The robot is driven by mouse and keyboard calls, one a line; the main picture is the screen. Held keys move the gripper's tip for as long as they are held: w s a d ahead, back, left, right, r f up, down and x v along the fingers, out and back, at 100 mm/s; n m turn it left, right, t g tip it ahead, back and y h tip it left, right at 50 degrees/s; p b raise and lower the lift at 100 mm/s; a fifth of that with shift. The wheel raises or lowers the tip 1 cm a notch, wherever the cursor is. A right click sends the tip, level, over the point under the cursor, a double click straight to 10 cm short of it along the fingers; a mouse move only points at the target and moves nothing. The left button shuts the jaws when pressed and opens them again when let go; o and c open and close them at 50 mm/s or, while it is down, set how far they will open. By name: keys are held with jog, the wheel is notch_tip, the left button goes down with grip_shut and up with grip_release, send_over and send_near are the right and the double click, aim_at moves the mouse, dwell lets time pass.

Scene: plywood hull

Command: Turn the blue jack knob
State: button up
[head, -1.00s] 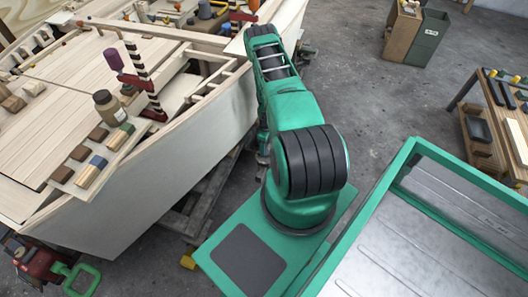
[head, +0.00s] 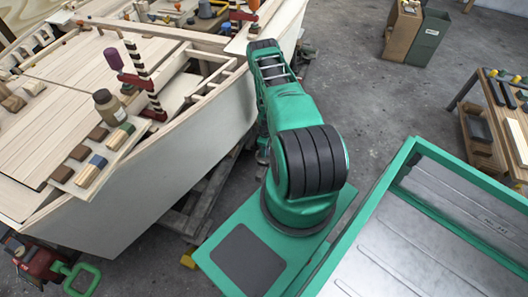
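I cannot make out a blue jack knob in the head view. A red jack-like body (head: 38,262) with a green loop handle (head: 80,280) sits at the bottom left, beside the hull, and is partly cut off by the frame edge. No blue knob shows on it. My green arm reaches up the picture along the hull's right side. My gripper is not visible, so its state and what it is near are hidden.
The plywood hull (head: 150,190) fills the left, on a wooden stand (head: 195,205). Its deck holds a brown jar (head: 108,105), clamps and small coloured blocks. A green bin (head: 425,38) and a workbench (head: 490,135) stand right. Grey floor between is clear.

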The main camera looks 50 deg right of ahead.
jog(key=shift+a, duration=0.2)
jog(key=shift+d+m, duration=0.1)
jog(key=shift+m, duration=0.3)
jog(key=m, duration=0.3)
jog(key=shift+m, duration=0.4)
jog(key=m, duration=0.9)
jog(key=shift+d+m, duration=0.1)
jog(key=shift+m, duration=0.3)
jog(key=shift+s+m, duration=0.1)
jog(key=shift+m, duration=1.5)
jog(key=shift+d+m, duration=0.1)
jog(key=shift+m, duration=0.2)
